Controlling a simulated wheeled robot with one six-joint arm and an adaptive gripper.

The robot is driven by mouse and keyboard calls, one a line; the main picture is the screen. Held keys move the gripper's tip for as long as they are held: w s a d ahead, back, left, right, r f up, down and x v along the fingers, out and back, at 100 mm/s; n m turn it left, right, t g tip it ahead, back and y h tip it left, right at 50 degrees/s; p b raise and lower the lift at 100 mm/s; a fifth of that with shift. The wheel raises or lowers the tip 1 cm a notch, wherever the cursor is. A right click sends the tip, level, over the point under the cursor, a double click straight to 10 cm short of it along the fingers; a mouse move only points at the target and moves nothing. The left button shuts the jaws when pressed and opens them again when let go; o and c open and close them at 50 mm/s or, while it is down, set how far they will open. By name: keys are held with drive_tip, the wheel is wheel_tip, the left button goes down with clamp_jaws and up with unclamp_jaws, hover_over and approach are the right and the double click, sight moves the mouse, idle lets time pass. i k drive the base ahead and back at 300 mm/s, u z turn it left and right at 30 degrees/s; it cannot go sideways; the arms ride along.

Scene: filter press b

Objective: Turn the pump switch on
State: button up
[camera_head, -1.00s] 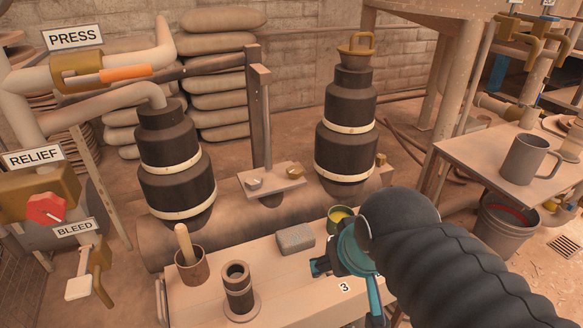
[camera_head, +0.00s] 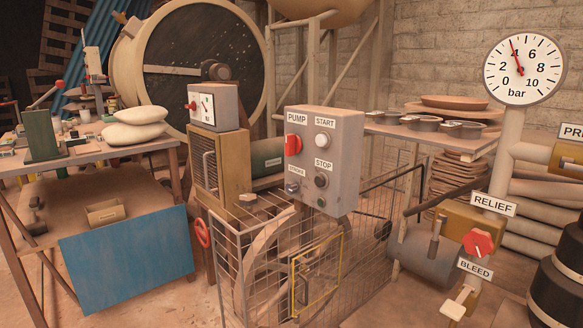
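A grey control box (camera_head: 347,165) stands in the middle of the head view. The red pump switch (camera_head: 293,145) is at its upper left, below the label PUMP. I cannot make out which position the switch is turned to. A pale START button (camera_head: 322,140) sits to the right of the switch. A dark STOP button (camera_head: 320,181) sits below START. My gripper and arm are out of view, and nothing is touching the box.
A wire cage (camera_head: 255,270) surrounds the space below and around the box. A bench (camera_head: 150,147) is at far left. At right are a bar gauge (camera_head: 524,69) and the red relief knob (camera_head: 478,242).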

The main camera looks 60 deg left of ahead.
sight(293, 143)
drive_tip(key=k, duration=0.55)
drive_tip(key=z, duration=0.9)
drive_tip(key=i, duration=0.9)
drive_tip(key=u, duration=3.2)
drive_tip(key=k, duration=0.5)
drive_tip(key=u, duration=0.95)
drive_tip(key=i, duration=0.55)
drive_tip(key=u, duration=0.25)
